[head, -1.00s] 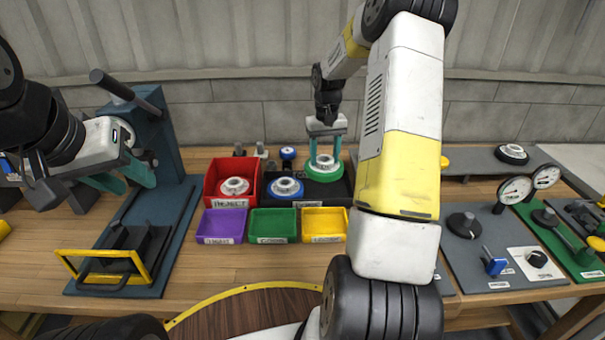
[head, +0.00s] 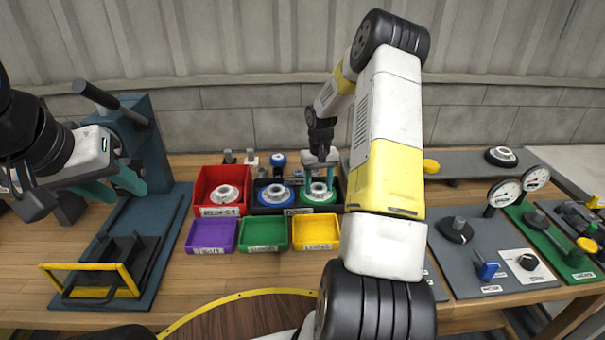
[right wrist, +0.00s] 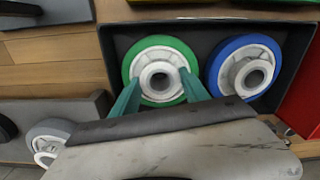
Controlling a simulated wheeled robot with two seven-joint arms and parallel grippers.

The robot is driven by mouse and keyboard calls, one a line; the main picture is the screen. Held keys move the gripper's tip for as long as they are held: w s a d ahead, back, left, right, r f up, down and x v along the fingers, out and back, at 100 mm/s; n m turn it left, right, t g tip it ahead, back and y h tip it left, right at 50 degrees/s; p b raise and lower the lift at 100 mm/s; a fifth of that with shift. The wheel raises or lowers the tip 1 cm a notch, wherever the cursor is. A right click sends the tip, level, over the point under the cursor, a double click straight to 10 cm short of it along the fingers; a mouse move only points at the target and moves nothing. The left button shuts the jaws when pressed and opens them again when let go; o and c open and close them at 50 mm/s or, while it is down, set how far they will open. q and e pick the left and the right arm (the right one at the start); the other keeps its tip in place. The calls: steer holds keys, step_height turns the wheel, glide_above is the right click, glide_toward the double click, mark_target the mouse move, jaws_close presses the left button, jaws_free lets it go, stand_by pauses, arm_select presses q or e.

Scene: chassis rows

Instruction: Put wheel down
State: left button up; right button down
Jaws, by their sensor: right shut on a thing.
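The green-rimmed wheel (head: 318,197) has a white hub and sits flat in the right side of the black tray (head: 297,210). In the right wrist view the green wheel (right wrist: 131,66) lies beside the blue wheel (right wrist: 219,60) inside the tray walls. My right gripper (head: 320,188) is over the green wheel. Its teal fingers (right wrist: 160,88) are on either side of the hub, shut on it. The blue wheel (head: 265,195) fills the tray's left side. My left gripper (head: 118,187) is open and empty over the blue press at the left.
A red bin (head: 222,211) with a white wheel stands left of the tray. Purple (head: 210,236), green (head: 263,234) and yellow (head: 316,233) bins stand in front. A blue press (head: 150,140) is at the left, gauge panels (head: 480,260) at the right.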

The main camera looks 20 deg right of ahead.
steer(key=c, duration=0.6)
jaws_free()
steer(key=shift+o, duration=0.2)
steer(key=s+a+r+t, duration=0.1)
steer(key=s+a+r, duration=0.1)
steer(key=r, duration=0.8)
steer(key=s+a+r, duration=0.2)
steer(key=r, duration=0.9)
steer(key=s+a+r+t+y, duration=0.1)
steer(key=s+a+r, duration=0.3)
steer(key=s, duration=0.8)
steer(key=s+a+r+n+t+y, duration=0.1)
steer(key=s+a+r+t, duration=0.3)
steer(key=s, duration=0.9)
steer(key=a+r, duration=0.1)
steer(key=a, duration=0.2)
steer(key=shift+s+a+r, duration=0.15)
steer(key=shift+a+r, duration=0.15)
steer(key=shift+a, duration=0.1)
